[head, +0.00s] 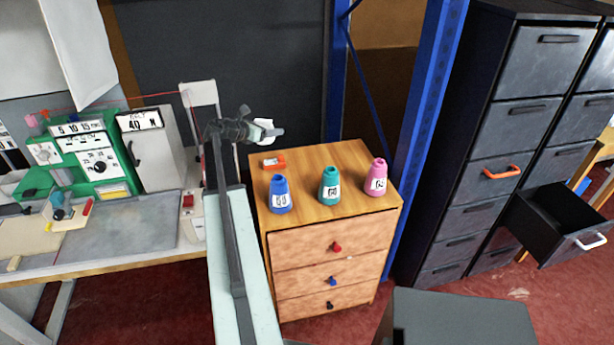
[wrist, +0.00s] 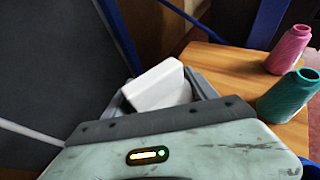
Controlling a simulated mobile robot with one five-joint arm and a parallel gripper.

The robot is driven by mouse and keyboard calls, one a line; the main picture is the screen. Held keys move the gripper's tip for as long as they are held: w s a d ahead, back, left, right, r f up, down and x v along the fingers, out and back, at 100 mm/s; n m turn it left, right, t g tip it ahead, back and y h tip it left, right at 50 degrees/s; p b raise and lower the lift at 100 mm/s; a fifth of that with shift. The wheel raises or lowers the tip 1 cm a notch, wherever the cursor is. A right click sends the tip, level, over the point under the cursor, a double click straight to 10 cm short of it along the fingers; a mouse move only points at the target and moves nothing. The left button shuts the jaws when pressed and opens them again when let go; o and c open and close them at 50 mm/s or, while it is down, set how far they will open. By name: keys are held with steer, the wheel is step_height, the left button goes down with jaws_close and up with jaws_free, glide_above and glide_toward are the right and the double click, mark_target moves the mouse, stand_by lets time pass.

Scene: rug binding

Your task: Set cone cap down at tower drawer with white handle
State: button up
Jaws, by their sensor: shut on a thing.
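My gripper (head: 274,131) is raised above the back left of the wooden chest and is shut on a small white piece (head: 264,126), which I take to be the cone cap. In the wrist view the white piece (wrist: 158,85) is a blocky shape between the two grey jaws; its lower part is hidden. The tower drawer with the white handle (head: 592,241) is at the far right of the head view. This black drawer (head: 548,222) is pulled out from the dark cabinet tower, well away from my gripper.
The wooden chest (head: 325,205) carries blue (head: 280,194), teal (head: 329,186) and pink (head: 376,178) thread cones and an orange item (head: 272,162). A blue upright (head: 425,90) and a dark cabinet (head: 500,100) with an orange handle (head: 501,172) stand between. A workbench (head: 120,230) is left.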

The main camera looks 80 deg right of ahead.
steer(key=shift+w, duration=0.1)
steer(key=m+g+y+b, duration=0.3)
steer(key=m+g+b, duration=0.15)
steer(key=b, duration=0.25)
glide_above(311, 176)
step_height(311, 176, down, 7)
step_height(311, 176, down, 11)
steer(key=b, duration=1)
steer(key=shift+r+b, duration=0.1)
steer(key=shift+b, duration=0.3)
steer(key=shift+r+p, duration=0.3)
steer(key=shift+f, duration=0.25)
steer(key=o, duration=1.3)
steer(key=shift+o, duration=0.2)
steer(key=shift+r, duration=0.1)
